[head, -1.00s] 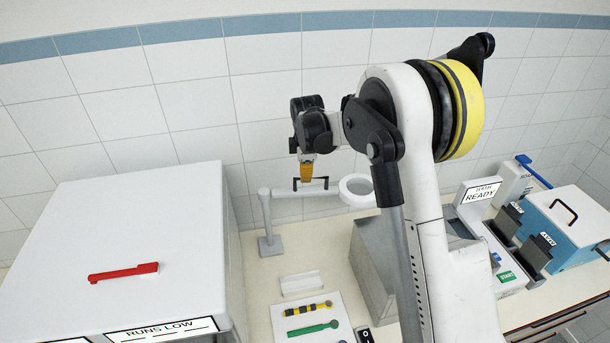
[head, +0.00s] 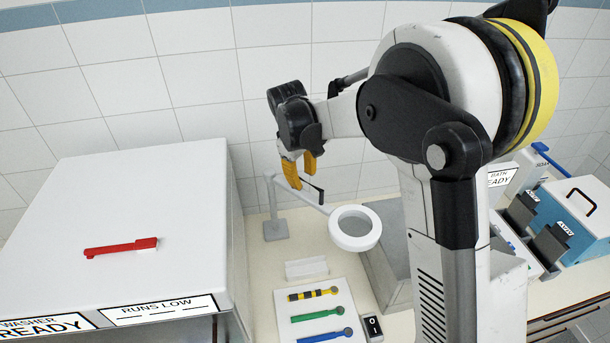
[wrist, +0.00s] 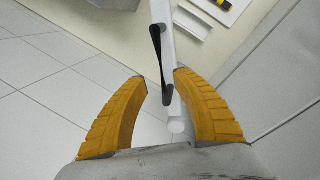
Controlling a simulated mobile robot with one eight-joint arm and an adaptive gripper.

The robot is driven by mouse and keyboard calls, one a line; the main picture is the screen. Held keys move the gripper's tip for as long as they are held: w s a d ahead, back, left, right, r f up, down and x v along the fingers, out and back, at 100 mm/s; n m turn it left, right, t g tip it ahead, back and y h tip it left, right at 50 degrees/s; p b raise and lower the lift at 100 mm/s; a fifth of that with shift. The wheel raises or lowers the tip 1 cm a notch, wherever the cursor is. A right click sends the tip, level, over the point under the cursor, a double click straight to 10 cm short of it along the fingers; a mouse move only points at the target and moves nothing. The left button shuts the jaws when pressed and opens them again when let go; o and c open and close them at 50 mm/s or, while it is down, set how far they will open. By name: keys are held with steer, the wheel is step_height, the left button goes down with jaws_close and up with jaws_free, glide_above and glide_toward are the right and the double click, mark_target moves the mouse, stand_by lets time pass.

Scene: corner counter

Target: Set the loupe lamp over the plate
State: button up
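The loupe lamp has a white ring head (head: 355,243) on a white arm, carried by a grey post (head: 275,229) at the back of the counter. Its ring stands behind and to the right of the white plate (head: 333,293), which bears yellow-black, green and blue handled tools. A thin black handle (head: 314,187) sits on the lamp arm. My gripper (head: 303,178) is open at this handle, fingers pointing down. In the wrist view my gripper (wrist: 161,76) has its orange fingers apart, with the black handle (wrist: 157,45) and white lamp arm (wrist: 165,60) between them; neither finger clearly touches.
A large white washer (head: 130,215) with a red handle (head: 120,247) stands left. A small white holder (head: 307,268) lies behind the plate, and a black switch (head: 373,327) beside it. A blue box (head: 570,215) is farther right.

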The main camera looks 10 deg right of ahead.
step_height(320, 180, up, 12)
steer(key=s+a, duration=0.1)
steer(key=shift+s+a, duration=0.3)
steer(key=shift+a, duration=0.1)
steer(key=shift+c, duration=0.5)
